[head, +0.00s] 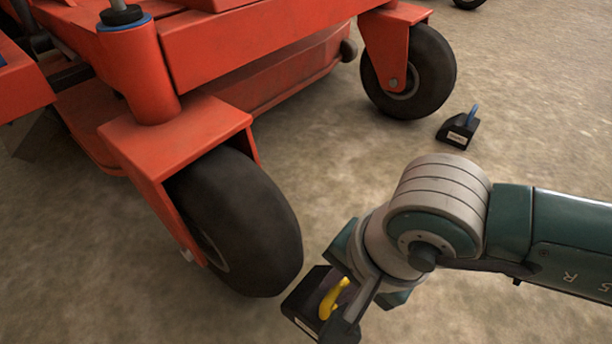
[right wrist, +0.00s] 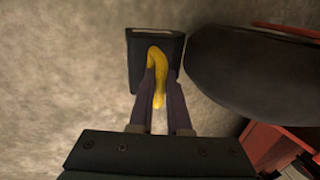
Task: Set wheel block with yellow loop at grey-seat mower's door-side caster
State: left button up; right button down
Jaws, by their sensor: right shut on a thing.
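The black wheel block (head: 303,299) with its yellow loop (head: 333,297) is at the bottom of the head view, beside the near caster wheel (head: 243,222) of the red mower (head: 210,55). My right gripper (head: 340,300) is shut on the yellow loop. In the right wrist view, the loop (right wrist: 158,75) sits between my two fingers, with the block (right wrist: 135,58) just beyond them. The caster wheel (right wrist: 250,75) is close to the block's right there. I cannot tell whether the block touches the floor. The mower's seat is out of view. My left gripper is not in view.
A second black block with a blue loop (head: 459,129) stands on the floor near the mower's far caster wheel (head: 413,75). The concrete floor (head: 345,170) between the two casters is clear. The mower's red caster fork (head: 180,140) overhangs the near wheel.

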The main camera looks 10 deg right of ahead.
notch_tip(320, 180, down, 6)
jog(key=b, duration=0.3)
jog(key=shift+a+r, duration=0.1)
jog(key=shift+r, duration=0.05)
notch_tip(320, 180, down, 4)
jog(key=b, duration=0.3)
jog(key=shift+w+b, duration=0.1)
jog(key=shift+b, duration=0.2)
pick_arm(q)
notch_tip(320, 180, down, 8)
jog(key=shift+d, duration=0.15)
pick_arm(e)
jog(key=c, duration=0.9)
grip_release()
jog(key=shift+o, duration=0.2)
